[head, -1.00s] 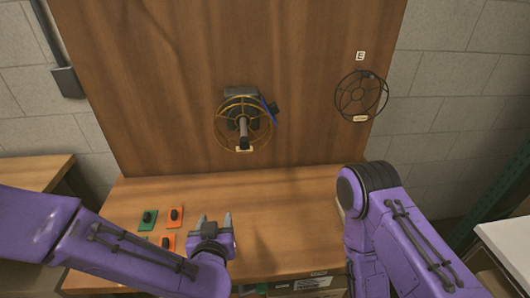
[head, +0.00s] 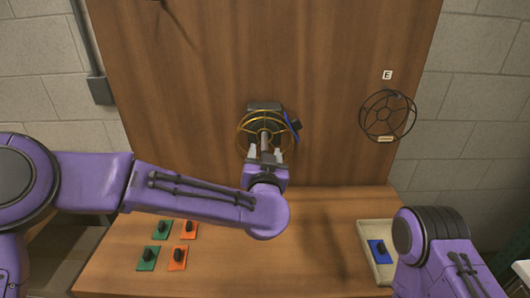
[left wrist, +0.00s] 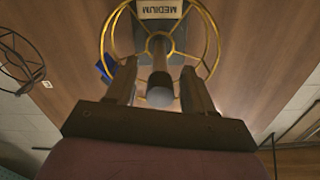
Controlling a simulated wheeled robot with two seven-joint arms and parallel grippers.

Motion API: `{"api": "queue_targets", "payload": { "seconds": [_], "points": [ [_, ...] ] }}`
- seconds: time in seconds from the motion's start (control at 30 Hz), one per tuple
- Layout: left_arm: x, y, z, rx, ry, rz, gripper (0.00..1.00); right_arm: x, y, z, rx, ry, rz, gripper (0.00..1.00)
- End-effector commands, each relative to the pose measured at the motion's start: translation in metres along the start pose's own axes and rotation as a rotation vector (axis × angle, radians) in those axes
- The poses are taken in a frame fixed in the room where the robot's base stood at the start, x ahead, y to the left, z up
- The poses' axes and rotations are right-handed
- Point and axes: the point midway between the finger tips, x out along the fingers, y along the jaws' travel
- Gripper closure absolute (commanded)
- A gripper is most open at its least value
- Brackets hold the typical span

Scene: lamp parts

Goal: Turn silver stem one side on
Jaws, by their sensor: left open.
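The silver stem (head: 265,138) sticks out from the middle of a brass wire cage (head: 239,134) on the upright wooden board. In the left wrist view the stem (left wrist: 160,70) points at the camera, its round end between my fingers. A "MEDIUM" label (left wrist: 160,9) shows on the cage there. My left gripper (head: 265,153) is open in front of the cage, with one finger on each side of the stem. In the left wrist view my left gripper (left wrist: 160,82) shows gaps between both fingers and the stem. My right gripper is out of view.
A blue piece (head: 291,125) sits beside the brass cage. A black wire cage (head: 388,116) hangs at right under an "E" label (head: 387,75). Green plates (head: 146,265) and orange plates (head: 187,235) with black knobs lie at left. A tray (head: 369,258) holds a blue plate (head: 377,257).

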Motion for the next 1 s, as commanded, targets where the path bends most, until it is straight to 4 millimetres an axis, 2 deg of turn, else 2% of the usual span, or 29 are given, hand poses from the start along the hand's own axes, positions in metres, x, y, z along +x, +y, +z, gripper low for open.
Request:
{"api": "queue_targets", "payload": {
  "seconds": [0.2,0.23,0.3,0.4,0.77,1.0],
  "points": [
    [0.0012,0.0001,0.0004,0.001,0.0,0.001,0.47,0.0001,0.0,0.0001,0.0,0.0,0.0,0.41],
    [0.0011,0.0001,0.0004,0.001,0.0,0.001,0.51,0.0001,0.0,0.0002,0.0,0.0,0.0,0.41],
    [0.001,0.0001,0.0004,0.0,0.0,0.001,0.73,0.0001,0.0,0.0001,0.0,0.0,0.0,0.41],
    [0.0009,0.0002,0.0005,0.0,0.0,0.001,1.0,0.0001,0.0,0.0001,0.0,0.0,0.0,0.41],
    [0.0007,0.0004,0.0005,-0.042,0.001,0.001,1.0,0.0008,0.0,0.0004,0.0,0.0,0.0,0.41],
    [0.0007,0.0004,0.0011,-0.188,0.0,0.0,1.0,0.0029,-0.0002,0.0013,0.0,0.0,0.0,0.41]
  ]
}}
